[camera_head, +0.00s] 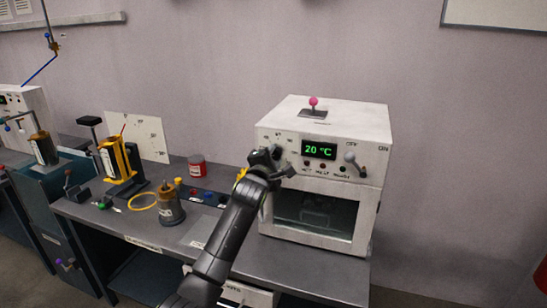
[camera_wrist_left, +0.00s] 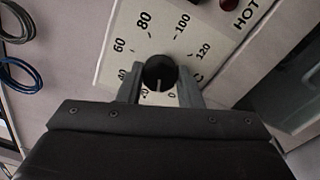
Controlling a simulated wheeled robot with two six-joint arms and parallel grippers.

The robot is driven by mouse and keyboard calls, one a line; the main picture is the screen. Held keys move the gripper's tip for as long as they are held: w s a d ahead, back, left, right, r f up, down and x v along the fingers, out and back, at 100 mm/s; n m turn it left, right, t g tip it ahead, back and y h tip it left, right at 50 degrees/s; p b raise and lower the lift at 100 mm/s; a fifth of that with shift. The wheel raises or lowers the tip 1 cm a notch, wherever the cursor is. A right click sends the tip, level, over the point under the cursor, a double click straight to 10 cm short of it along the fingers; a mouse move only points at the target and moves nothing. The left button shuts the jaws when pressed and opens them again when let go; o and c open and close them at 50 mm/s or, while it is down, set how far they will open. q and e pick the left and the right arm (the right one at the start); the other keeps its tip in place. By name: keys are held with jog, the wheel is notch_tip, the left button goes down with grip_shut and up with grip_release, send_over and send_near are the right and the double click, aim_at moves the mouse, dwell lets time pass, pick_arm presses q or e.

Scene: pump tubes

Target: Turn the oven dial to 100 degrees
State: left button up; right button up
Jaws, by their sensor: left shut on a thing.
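The white oven (camera_head: 370,125) stands at the right end of the bench, and its green display (camera_head: 319,150) reads 20 °C. My left gripper (camera_head: 276,163) is at the left of the oven's front panel and covers most of the dial there. In the left wrist view, the black dial (camera_wrist_left: 159,70) sits between the two grey fingers, which are shut on it. Its white pointer line points down in the picture, near the 20 and 0 marks. The scale plate (camera_wrist_left: 148,38) shows 60, 80, 100 and 120. My right gripper is not in view.
A grey lever (camera_head: 354,160) sticks out right of the display. A pink-knobbed lever (camera_head: 313,103) stands on the oven top. The glass oven door (camera_head: 315,215) is below the panel.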

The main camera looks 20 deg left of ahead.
pick_arm(q)
jog(key=m, duration=0.5)
jog(key=shift+f+m+p, duration=0.1)
jog(key=shift+m+p, duration=0.2)
jog(key=m+p, duration=0.1)
jog(key=m, duration=0.3)
jog(key=shift+m, duration=0.4)
jog(key=m+p, duration=0.2)
jog(key=m, duration=0.3)
jog(key=shift+a+m+h, duration=0.1)
jog(key=shift+m+h, duration=0.2)
jog(key=m+p, duration=0.1)
jog(key=m, duration=0.4)
jog(key=shift+m+p, duration=0.3)
jog(key=shift+p, duration=0.05)
jog(key=m, duration=0.3)
jog(key=shift+m+h+p, duration=0.3)
jog(key=shift+m+p, duration=0.1)
jog(key=m, duration=0.4)
jog(key=shift+f, duration=0.1)
jog(key=m, duration=0.5)
jog(key=shift+m, duration=0.4)
jog(key=m, duration=0.5)
jog(key=shift+g, duration=0.3)
jog(key=shift+m, duration=0.4)
